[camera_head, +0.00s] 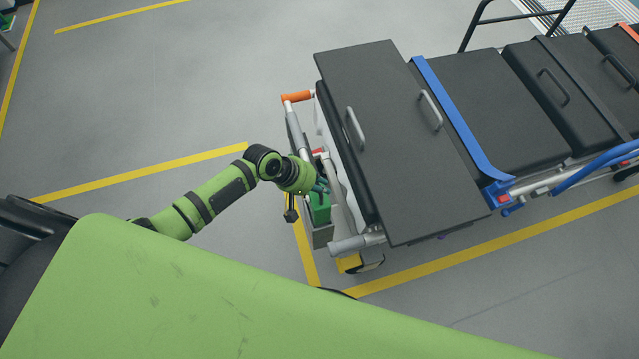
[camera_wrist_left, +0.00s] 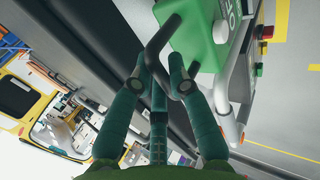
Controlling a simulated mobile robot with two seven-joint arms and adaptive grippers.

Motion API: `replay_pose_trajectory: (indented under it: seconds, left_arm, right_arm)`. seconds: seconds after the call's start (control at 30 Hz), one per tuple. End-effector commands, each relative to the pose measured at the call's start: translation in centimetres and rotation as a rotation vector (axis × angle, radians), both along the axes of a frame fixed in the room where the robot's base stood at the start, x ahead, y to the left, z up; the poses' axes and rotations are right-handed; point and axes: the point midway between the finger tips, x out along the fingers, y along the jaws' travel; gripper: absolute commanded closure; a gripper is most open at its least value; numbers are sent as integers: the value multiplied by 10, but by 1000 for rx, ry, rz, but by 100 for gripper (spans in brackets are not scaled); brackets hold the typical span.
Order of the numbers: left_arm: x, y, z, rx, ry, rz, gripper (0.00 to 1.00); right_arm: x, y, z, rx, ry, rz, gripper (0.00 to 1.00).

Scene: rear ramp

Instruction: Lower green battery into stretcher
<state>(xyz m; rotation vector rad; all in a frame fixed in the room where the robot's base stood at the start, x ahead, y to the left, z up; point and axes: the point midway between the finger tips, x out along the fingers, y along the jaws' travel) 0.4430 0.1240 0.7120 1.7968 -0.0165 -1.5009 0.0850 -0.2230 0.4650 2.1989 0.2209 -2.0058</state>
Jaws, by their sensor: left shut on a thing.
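The green battery (camera_head: 320,210) is at the left end of the stretcher (camera_head: 385,135), by the white end rails. A grey box-like holder (camera_head: 322,237) shows just below it in the head view. Whether the battery is inside the holder or above it, I cannot tell. My left gripper (camera_head: 319,187) is at the battery's top. In the left wrist view, its two fingers (camera_wrist_left: 161,82) are shut on the battery's dark handle, and the green body (camera_wrist_left: 190,40) with white lettering is beyond them. The battery's lower part is hidden. My right gripper is not in view.
The stretcher has black pads with grey handles, a blue side rail (camera_head: 590,165) and an orange-gripped bar (camera_head: 296,97) at its left end. A red knob (camera_wrist_left: 267,32) is near the battery. Yellow lines mark the grey floor, which is clear at left. A yellow vehicle (camera_wrist_left: 14,98) stands open.

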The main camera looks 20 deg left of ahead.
Motion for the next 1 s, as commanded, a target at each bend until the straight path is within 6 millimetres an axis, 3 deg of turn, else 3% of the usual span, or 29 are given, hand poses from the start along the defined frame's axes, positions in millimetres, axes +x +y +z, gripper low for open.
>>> replay_pose_trajectory:
  seconds: [1.0]
  left_arm:
    - [1,-1,2,-3,-5,0,100]
  right_arm:
    - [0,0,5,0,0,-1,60]
